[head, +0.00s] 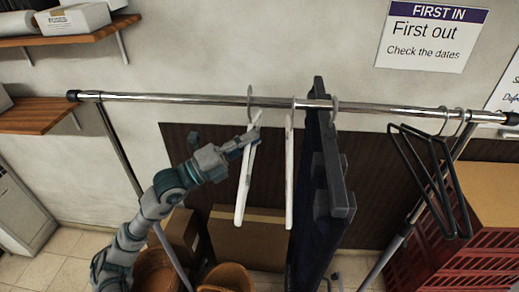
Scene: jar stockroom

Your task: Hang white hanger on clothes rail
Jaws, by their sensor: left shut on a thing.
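A white hanger (244,185) hangs down steeply below the chrome clothes rail (200,98). Its grey hook is at the rail and its top rises above the bar; whether its weight rests there I cannot tell. My left gripper (249,141) comes in from the lower left and is shut on this hanger's upper part, just below the rail. A second white hanger (289,180) hangs from the rail just to the right, apart from the first. My right gripper is not in view.
A dark garment-like item (312,190) hangs close right of the second white hanger. Black hangers (450,195) hang near the rail's right end. The rail is free left of my gripper. Below stand cardboard boxes (248,240) and red crates (480,238). Wooden shelves (42,116) are at left.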

